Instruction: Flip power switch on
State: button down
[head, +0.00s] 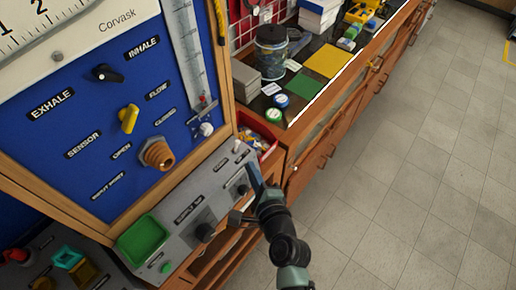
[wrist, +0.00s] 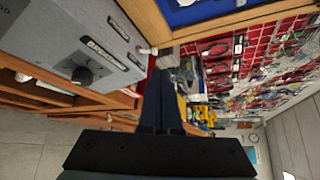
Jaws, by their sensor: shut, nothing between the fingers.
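The grey control box (head: 190,215) sits below the blue regulator panel. A small pale toggle, which looks like the power switch (head: 238,148), stands at the box's far right end. It also shows in the wrist view as a pale lever (wrist: 147,50) at the box's corner. My gripper (head: 252,172) is shut and empty, just to the right of and below the toggle in the head view, apart from it as far as I can tell. In the wrist view the dark fingers (wrist: 160,105) point away beside the box. The toggle's exact position is too small to tell.
Dark knobs (head: 204,232) and a green square (head: 143,240) are on the box. A yellow knob (head: 128,118) and a brass fitting (head: 156,154) stick out of the panel. A red bin (head: 268,152) lies just beyond. Open floor (head: 420,190) is on the right.

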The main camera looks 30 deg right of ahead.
jog(key=shift+r+v, duration=0.2)
jog(key=shift+v, duration=1.65)
jog(key=shift+d, duration=0.1)
